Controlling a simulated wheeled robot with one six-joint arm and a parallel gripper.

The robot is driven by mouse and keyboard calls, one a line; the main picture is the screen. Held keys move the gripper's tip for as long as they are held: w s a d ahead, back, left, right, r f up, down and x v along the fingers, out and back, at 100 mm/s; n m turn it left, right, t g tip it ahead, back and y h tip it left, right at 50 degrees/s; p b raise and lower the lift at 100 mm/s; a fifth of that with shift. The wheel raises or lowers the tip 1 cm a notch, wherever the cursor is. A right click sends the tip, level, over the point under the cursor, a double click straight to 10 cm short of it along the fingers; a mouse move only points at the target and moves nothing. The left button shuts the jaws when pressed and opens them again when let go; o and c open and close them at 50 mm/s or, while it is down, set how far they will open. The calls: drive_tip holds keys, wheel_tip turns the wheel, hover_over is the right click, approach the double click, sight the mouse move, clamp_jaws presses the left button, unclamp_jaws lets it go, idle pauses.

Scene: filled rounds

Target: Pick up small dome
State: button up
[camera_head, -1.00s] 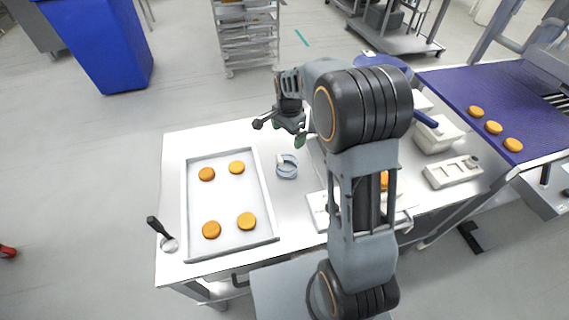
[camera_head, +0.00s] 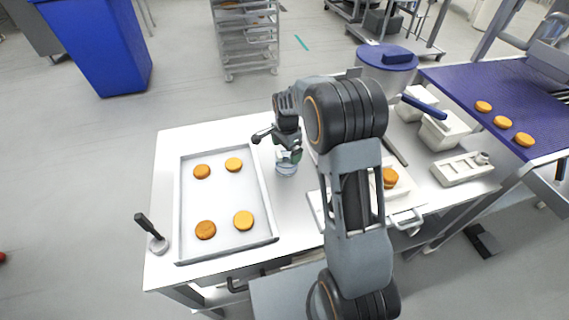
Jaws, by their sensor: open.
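A small pale-blue, ring-like or cup-like piece (camera_head: 286,168) stands on the white table, right of the tray. It is the only thing here that could be the small dome, but its shape is too small to tell for sure. My gripper (camera_head: 279,146) is open and empty. It is close above the pale-blue piece, and its green-tipped finger covers the piece's upper part. I cannot tell whether they touch.
A white tray (camera_head: 238,195) holds several orange rounds. A dark-handled tool (camera_head: 157,244) lies at the table's left edge. A purple conveyor (camera_head: 470,84) carries rounds (camera_head: 502,122). My arm hides part of the table.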

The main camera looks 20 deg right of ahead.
sight(286, 157)
wheel_tip(286, 157, down, 4)
drive_tip(key=b, duration=0.2)
drive_tip(key=shift+w+f+b, duration=0.1)
drive_tip(key=shift+f+b, duration=0.15)
drive_tip(key=shift+b, duration=0.1)
drive_tip(key=shift+c, duration=0.2)
drive_tip(key=shift+r, duration=0.1)
drive_tip(key=c, duration=0.6)
drive_tip(key=shift+c, duration=0.2)
